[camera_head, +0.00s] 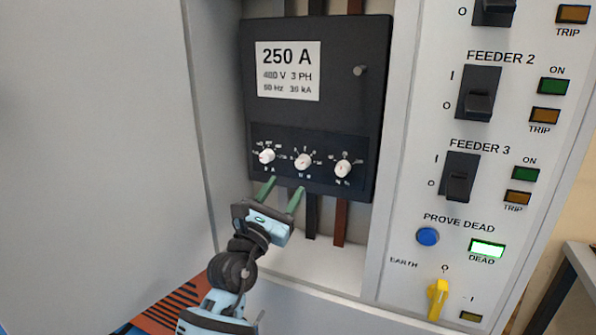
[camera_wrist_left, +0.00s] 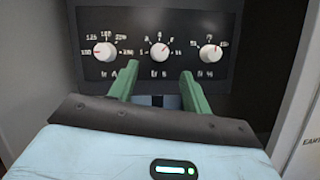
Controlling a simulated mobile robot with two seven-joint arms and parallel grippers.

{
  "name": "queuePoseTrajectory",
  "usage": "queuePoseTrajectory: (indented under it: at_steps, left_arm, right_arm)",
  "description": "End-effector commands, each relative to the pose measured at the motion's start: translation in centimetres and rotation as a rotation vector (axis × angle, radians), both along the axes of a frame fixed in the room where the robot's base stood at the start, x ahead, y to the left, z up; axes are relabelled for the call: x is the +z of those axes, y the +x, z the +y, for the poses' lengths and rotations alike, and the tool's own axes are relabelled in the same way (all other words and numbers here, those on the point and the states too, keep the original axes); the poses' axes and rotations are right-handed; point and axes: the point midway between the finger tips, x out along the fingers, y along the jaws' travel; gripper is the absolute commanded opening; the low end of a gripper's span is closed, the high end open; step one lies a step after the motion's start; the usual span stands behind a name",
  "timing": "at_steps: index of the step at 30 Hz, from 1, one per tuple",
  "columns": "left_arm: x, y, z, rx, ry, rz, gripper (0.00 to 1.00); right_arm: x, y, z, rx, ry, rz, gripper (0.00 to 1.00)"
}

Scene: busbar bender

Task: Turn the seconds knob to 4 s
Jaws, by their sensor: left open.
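The seconds knob is the middle white knob (camera_head: 303,161) of three on the black breaker's lower panel; it also shows in the left wrist view (camera_wrist_left: 159,54). Its mark appears to point up and right in the wrist view, but the small scale figures are hard to read. My left gripper (camera_head: 283,188) has its two green fingers apart and empty, just below the knob row. In the wrist view the fingers (camera_wrist_left: 158,75) stand below the middle knob, one to each side of it, apart from it. My right gripper is not in view.
A left knob (camera_head: 267,156) and a right knob (camera_head: 343,169) flank the middle one closely. The breaker (camera_head: 335,100) sits in a recess between a grey door (camera_head: 90,130) and a feeder switch panel (camera_head: 405,205). Dark and brown busbars (camera_head: 340,220) run down below the breaker.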

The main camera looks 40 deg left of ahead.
Motion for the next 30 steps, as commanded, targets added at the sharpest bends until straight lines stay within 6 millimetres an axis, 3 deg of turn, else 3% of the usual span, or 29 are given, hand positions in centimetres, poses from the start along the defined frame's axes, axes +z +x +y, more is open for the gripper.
queuePoseTrajectory:
  at_steps: [13,26,30]
  left_arm:
    - [2.4,5.6,0.8,-0.002,-0.001,-0.001,0.49]
    - [2.7,6.5,1.0,-0.002,-0.001,-0.001,0.49]
    - [2.7,6.5,1.0,-0.002,-0.001,-0.001,0.32]
  right_arm:
    - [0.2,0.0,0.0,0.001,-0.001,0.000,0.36]
    - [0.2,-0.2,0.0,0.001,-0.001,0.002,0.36]
    - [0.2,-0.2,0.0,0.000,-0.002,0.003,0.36]
